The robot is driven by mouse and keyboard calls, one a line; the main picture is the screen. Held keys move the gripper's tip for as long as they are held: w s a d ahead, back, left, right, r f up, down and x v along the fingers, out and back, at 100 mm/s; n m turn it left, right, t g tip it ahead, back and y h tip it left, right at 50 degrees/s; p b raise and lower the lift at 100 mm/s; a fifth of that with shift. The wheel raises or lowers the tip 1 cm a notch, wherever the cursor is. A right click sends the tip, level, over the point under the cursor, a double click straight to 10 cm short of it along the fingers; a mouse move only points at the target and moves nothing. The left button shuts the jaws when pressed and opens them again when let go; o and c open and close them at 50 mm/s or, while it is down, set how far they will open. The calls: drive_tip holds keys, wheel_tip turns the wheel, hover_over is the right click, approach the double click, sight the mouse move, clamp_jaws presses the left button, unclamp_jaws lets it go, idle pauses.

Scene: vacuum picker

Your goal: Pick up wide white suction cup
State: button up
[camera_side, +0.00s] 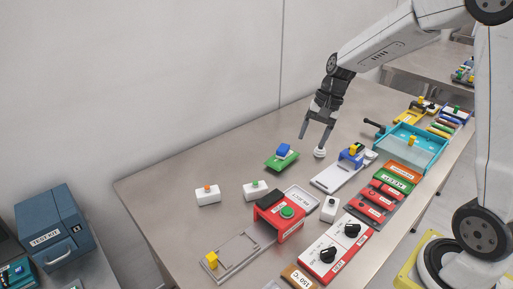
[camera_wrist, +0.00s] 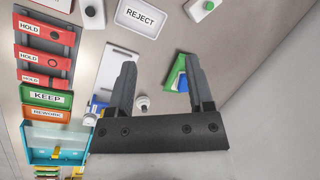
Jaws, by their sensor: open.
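A white suction cup (camera_side: 319,153) stands on the table below the fingertips of my gripper (camera_side: 313,138) in the side view. The wrist view shows this cup (camera_wrist: 142,103) between the two fingers, close to the left one. A second white round piece (camera_side: 370,155) lies farther right, beside a blue and yellow block; it also shows in the wrist view (camera_wrist: 89,119), left of the left finger. I cannot tell for sure which of the two is the wide cup. My gripper (camera_wrist: 158,62) is open and empty, pointing down.
A green plate with a blue block (camera_side: 283,150) lies left of my gripper. A grey plate carries the blue and yellow block (camera_side: 351,156). A teal tray (camera_side: 443,151) and red HOLD trays (camera_side: 369,204) stand to the right. The table's far left is clear.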

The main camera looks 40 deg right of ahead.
drive_tip(key=w+d+m+t+y, duration=0.2)
drive_tip(key=w+d+m+y, duration=0.2)
drive_tip(key=w+d+m, duration=0.6)
drive_tip(key=s+d+f+m+t+y, duration=0.15)
drive_tip(key=d+m+t+y, duration=0.3)
drive_tip(key=d, duration=1.25)
approach(315, 151)
drive_tip(key=shift+w+a+r+h, duration=0.15)
drive_tip(key=shift+a+r+h, duration=0.1)
drive_tip(key=shift+a+r, duration=0.35)
drive_tip(key=shift+w+a+r+h, duration=0.2)
drive_tip(key=shift+a+r, duration=0.25)
drive_tip(key=shift+r, duration=0.15)
drive_tip(key=shift+f, duration=0.45)
drive_tip(key=shift+x, duration=1.3)
drive_tip(key=shift+a, duration=0.1)
drive_tip(key=shift+x, duration=2.5)
drive_tip(key=shift+w+r, duration=0.15)
drive_tip(key=shift+w, duration=0.05)
